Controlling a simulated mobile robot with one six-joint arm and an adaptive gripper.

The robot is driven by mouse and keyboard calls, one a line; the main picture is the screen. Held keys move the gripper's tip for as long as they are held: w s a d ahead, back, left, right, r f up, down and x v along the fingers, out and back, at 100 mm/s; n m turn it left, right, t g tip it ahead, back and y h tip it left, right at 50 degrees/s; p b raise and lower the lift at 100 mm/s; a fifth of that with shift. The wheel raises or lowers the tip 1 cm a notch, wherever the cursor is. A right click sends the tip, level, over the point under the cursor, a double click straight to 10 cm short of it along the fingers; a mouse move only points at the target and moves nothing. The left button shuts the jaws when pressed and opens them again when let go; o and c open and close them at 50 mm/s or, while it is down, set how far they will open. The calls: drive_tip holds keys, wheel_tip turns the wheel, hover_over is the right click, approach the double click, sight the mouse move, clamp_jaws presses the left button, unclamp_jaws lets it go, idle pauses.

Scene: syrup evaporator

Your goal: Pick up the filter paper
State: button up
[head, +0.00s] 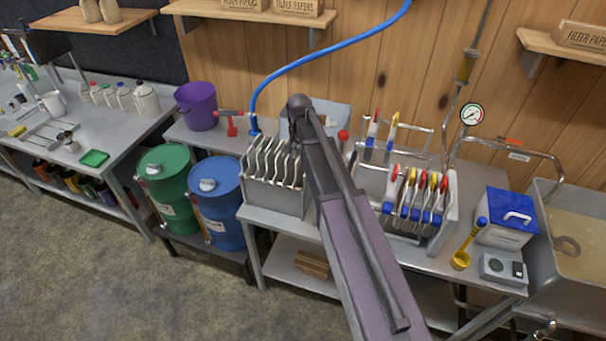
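Boxes labelled "Filter papers" stand on the wall shelves: one (296,7) and another beside it (241,4) at top centre, and one (584,37) at the upper right. No loose sheet of filter paper can be made out for certain. A pale, flat, sheet-like thing (337,112) lies at the back of the bench, partly hidden behind my arm; I cannot tell what it is. My arm rises from the bottom edge to a dark joint over the bench. My gripper's fingers do not show, so its opening and contents are hidden.
A rack of grey plates (272,172) stands left of my arm, and a press with coloured-tipped plates (418,200) stands right. A blue-lidded box (507,217) and a scale (502,269) are farther right. Green (168,188) and blue (217,200) drums stand left. The floor is clear.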

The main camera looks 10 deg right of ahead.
sight(300, 163)
drive_tip(key=shift+f+b, duration=2.6)
drive_tip(key=shift+f, duration=0.05)
clamp_jaws()
